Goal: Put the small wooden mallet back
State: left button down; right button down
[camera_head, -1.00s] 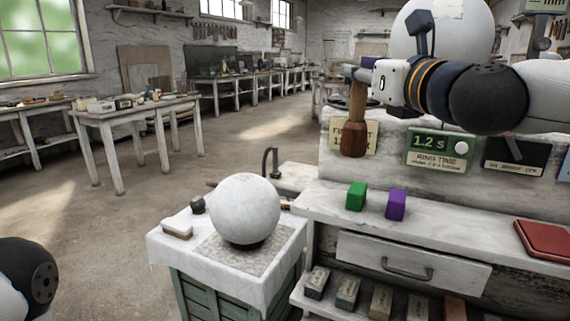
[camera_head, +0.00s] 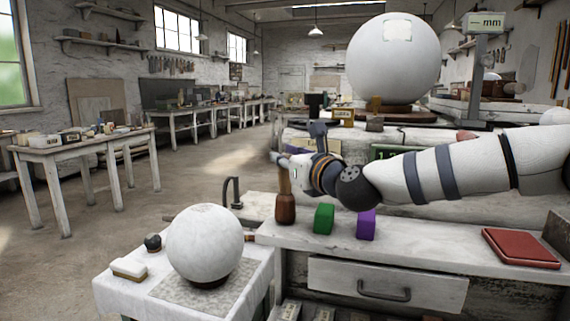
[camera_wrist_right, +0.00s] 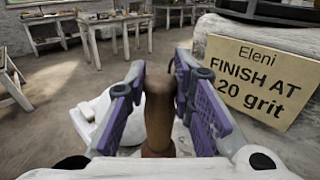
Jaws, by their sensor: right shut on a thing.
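The small wooden mallet (camera_head: 285,207) hangs upright from my right gripper (camera_head: 282,165), its darker thick end down. In the head view its lower end appears at the left end of the white bench top, left of a green block (camera_head: 324,219); I cannot tell whether it touches. In the right wrist view the mallet (camera_wrist_right: 158,112) stands between the two purple-padded fingers of my right gripper (camera_wrist_right: 160,88), which is shut on it. My left gripper is out of view.
A purple block (camera_head: 366,224) and a red book-like item (camera_head: 520,248) lie on the bench top (camera_head: 430,245). A white sphere (camera_head: 205,245), a brush (camera_head: 129,269) and a dark knob (camera_head: 153,243) are on the cloth-covered stand. A sign (camera_wrist_right: 255,80) is close right of the gripper.

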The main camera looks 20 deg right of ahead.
jog(key=shift+s+f, duration=0.1)
jog(key=shift+f, duration=0.35)
jog(key=c, duration=1.4)
grip_release()
jog(key=shift+o, duration=0.2)
jog(key=shift+r, duration=0.15)
